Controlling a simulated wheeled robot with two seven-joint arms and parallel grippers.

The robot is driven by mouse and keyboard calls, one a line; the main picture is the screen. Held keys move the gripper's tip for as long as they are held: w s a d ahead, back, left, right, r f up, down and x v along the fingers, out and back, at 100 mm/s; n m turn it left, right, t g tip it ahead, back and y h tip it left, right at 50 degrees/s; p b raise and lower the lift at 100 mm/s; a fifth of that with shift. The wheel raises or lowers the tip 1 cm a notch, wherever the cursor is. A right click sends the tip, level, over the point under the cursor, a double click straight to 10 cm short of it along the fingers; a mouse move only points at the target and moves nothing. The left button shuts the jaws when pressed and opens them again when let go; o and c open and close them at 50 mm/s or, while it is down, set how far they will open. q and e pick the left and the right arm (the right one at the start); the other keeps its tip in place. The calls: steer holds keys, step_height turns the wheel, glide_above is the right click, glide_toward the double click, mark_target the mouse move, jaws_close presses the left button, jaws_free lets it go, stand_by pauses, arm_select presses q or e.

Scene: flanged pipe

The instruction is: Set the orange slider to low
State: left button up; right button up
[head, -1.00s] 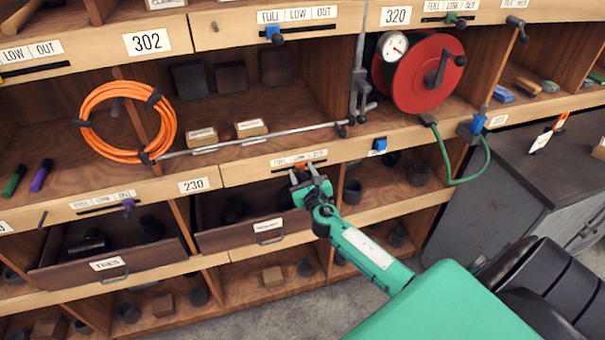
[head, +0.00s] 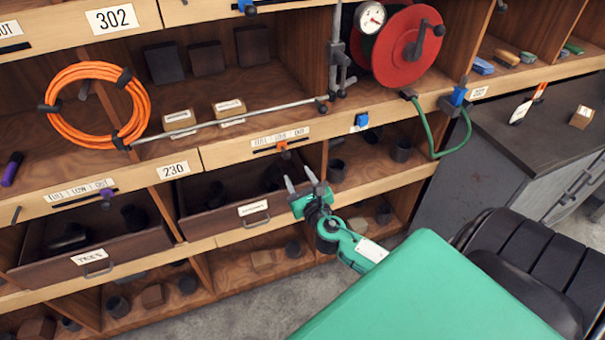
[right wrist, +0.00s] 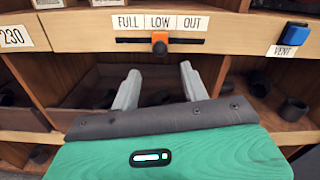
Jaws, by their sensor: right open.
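The orange slider (head: 282,147) sits in a dark slot on the shelf edge, under a strip label (head: 281,138) reading FULL, LOW, OUT. In the right wrist view, the orange slider (right wrist: 159,43) stands directly below the word LOW (right wrist: 160,22), near the middle of the slot. My right gripper (head: 299,179) is open and empty, below and in front of the slider, apart from it. Its two grey fingers (right wrist: 160,73) show in the right wrist view, with the slider beyond and between them. My left gripper is not in view.
A blue VENT knob (head: 361,120) is right of the slider. A purple slider (head: 106,198) is farther left. An open drawer (head: 215,221) lies below. A metal rod (head: 235,120), an orange hose coil (head: 52,100) and a red reel (head: 404,45) are above.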

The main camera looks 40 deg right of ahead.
steer(key=shift+v, duration=1.15)
steer(key=s+f+m+g+y, duration=0.1)
steer(key=s+f+m+g, duration=0.3)
steer(key=f, duration=0.9)
steer(key=s+f+m+g, duration=0.2)
steer(key=s+f+m, duration=0.35)
steer(key=f, duration=0.65)
steer(key=s+f+m+g+y, duration=0.1)
steer(key=s+f+m+g, duration=0.4)
steer(key=f, duration=0.8)
steer(key=s+a+f+m+g+y, duration=0.1)
steer(key=s+a+f+m, duration=0.2)
steer(key=s+f+m, duration=0.3)
steer(key=s+a+f+m+g+y, duration=0.1)
steer(key=s+a+f+m, duration=0.3)
steer(key=s, duration=1)
steer(key=s+a+f+m+g+y, duration=0.1)
steer(key=s+a+f+m+g, duration=0.2)
steer(key=s+f+m, duration=0.5)
steer(key=shift+s+a+f, duration=0.65)
steer(key=shift+s+f, duration=0.05)
steer(key=shift+s, duration=0.4)
